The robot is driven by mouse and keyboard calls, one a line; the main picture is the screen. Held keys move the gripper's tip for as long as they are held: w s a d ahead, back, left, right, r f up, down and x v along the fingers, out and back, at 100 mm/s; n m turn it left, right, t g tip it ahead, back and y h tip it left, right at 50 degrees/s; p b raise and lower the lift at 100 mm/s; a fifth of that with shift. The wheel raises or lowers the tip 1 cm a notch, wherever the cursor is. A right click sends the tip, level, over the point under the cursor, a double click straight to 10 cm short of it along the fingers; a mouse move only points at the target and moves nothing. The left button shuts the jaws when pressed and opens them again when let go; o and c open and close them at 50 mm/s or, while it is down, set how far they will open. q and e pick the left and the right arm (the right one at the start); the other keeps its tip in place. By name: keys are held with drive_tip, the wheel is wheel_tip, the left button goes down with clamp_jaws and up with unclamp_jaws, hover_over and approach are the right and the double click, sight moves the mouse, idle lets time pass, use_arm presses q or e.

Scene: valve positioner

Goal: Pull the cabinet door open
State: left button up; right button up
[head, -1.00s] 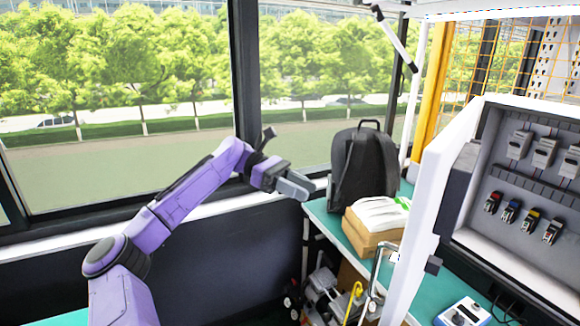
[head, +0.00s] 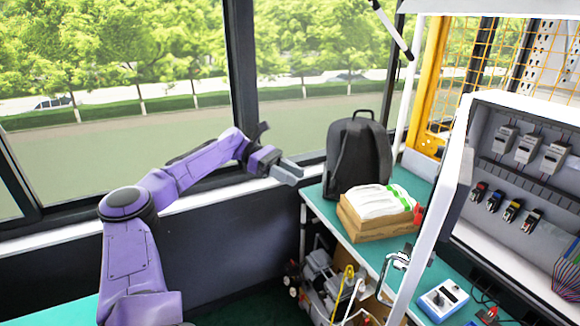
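The grey cabinet (head: 478,120) stands at the right, and its interior with rows of switches shows. Its white door (head: 440,220) stands swung out, seen nearly edge-on. A metal bar handle (head: 385,268) shows at the door's left side. My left gripper (head: 292,174) is in the air in front of the window, left of the door and apart from it. It holds nothing that I can see. Its grey fingers lie close together, and I cannot tell whether they are parted. My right gripper is not in view.
A green-topped bench (head: 335,218) holds a black backpack (head: 358,160) and a cardboard box (head: 378,222) with white bags. A blue and white meter (head: 443,299) lies near the cabinet. Tools and equipment (head: 325,275) crowd below the bench. The space around my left gripper is clear.

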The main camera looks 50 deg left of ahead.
use_arm(q)
drive_tip(key=shift+a, duration=0.35)
drive_tip(key=shift+d, duration=0.1)
